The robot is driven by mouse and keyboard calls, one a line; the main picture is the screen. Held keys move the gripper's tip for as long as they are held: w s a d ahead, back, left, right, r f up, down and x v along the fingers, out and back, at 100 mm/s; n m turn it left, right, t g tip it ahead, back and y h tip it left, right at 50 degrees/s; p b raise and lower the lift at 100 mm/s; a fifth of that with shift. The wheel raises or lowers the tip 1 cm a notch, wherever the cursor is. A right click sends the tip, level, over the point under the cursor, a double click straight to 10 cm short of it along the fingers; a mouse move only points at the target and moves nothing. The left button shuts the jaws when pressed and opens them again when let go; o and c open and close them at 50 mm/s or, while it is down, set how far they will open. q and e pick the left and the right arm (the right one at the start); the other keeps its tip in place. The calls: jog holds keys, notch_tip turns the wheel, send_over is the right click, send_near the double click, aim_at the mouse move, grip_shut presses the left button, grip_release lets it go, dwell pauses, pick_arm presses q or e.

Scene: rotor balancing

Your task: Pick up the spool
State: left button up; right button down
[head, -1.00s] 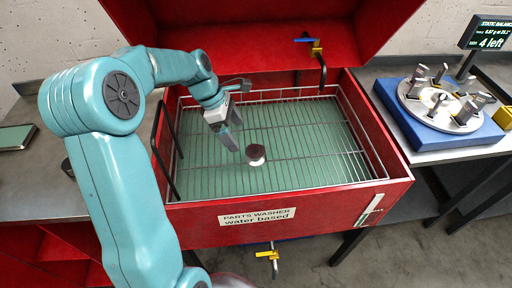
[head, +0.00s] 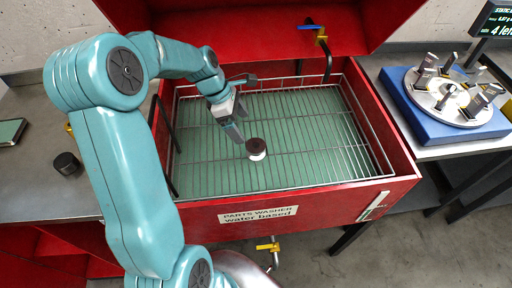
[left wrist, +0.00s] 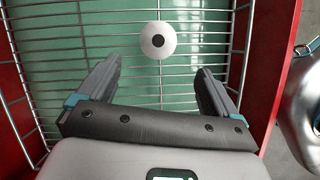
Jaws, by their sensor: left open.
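The spool (head: 257,149) is a small piece with a dark top and a white lower part. It stands on the wire rack (head: 310,165) inside the red parts washer. In the left wrist view the spool (left wrist: 157,41) shows as a white disc with a dark centre, beyond the fingertips and roughly midway between them. My left gripper (head: 236,132) is open and empty, just left of the spool in the head view and apart from it. Its two fingers show spread in the left wrist view (left wrist: 157,82). My right gripper is not in view.
The red parts washer (head: 345,208) has raised walls, an open lid and a black hose at its left side. A blue base (head: 440,118) with a round fixture stands on the right bench. A dark round piece (head: 67,164) sits on the left bench.

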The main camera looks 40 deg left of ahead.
aim_at(256, 145)
pick_arm(q)
jog(key=x, duration=0.6)
jog(key=shift+w+d+f, duration=0.1)
jog(key=shift+f, duration=0.15)
jog(key=x, duration=0.5)
jog(key=shift+w+d+f+p, duration=0.1)
jog(key=shift+w+f+p, duration=0.2)
jog(key=shift+w+p, duration=0.05)
jog(key=shift+s+r, duration=0.1)
jog(key=shift+c, duration=0.9)
jog(key=c, duration=1)
